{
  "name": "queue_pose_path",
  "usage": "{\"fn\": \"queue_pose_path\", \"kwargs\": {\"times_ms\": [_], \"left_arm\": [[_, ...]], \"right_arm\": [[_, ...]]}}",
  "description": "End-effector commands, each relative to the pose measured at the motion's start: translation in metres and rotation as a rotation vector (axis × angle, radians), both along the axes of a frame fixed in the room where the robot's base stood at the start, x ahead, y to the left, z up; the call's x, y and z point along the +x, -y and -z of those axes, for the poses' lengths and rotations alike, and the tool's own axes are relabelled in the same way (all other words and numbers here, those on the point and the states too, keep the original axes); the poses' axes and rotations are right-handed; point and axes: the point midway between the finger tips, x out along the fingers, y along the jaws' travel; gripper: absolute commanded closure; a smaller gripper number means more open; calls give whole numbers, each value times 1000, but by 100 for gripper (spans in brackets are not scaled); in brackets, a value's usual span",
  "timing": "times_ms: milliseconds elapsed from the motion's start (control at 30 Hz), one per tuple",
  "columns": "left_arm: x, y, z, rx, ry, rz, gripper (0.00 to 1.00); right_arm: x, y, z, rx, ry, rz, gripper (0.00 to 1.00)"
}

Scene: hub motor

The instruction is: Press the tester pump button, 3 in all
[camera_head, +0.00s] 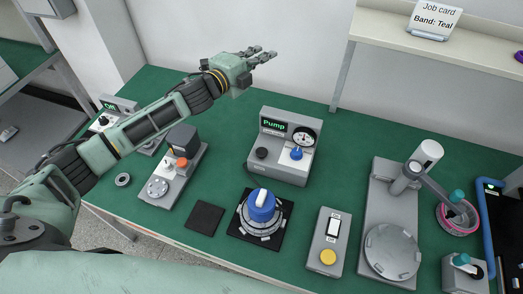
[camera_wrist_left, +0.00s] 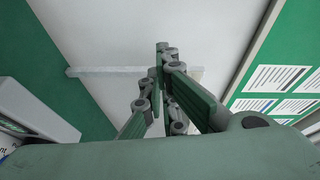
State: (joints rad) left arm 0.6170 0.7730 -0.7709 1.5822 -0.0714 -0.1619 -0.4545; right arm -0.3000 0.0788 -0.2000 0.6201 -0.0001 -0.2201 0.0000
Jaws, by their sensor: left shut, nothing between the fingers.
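The tester (camera_head: 284,172) is a grey box at the back middle of the green table, with a lit display reading "Pump" and a round gauge (camera_head: 304,135). On its front are a black round button (camera_head: 262,153) and a blue knob (camera_head: 296,153). My left gripper (camera_head: 268,54) is raised in the air above and behind the tester, apart from it. It is shut and empty; its closed fingers (camera_wrist_left: 166,72) also show in the left wrist view, against a pale wall. My right gripper is not in view.
On the table, a blue-topped hub motor (camera_head: 262,207) sits on a black mat in front of the tester. A switch box (camera_head: 328,240) with a yellow button, a press stand (camera_head: 392,250) and a left-hand fixture (camera_head: 173,175) stand around it. A shelf (camera_head: 450,45) with a job card reading "Band: Teal" is upper right.

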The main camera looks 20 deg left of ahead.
Motion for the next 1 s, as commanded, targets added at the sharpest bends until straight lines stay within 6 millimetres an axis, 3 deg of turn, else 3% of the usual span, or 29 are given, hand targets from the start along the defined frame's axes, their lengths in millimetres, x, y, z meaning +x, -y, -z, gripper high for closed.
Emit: {"fn": "queue_pose_path", "kwargs": {"times_ms": [100, 233, 367, 500, 633, 800, 1000], "left_arm": [[-14, 28, -20, 292, 218, 134, 100], [-37, 60, -24, 623, 448, 291, 100], [-64, 87, -8, 954, 665, 464, 100], [-94, 102, 26, 1305, 883, 670, 100], [-115, 99, 66, 1607, 1055, 875, 100], [-131, 77, 109, 1898, 1202, 1111, 100], [-136, 57, 131, 2057, 1273, 1261, 100]], "right_arm": [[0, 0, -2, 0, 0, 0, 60], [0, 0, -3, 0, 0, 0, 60], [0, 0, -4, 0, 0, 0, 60], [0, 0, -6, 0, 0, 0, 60], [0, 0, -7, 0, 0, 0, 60], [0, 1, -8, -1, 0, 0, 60], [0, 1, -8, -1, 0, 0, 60]]}}
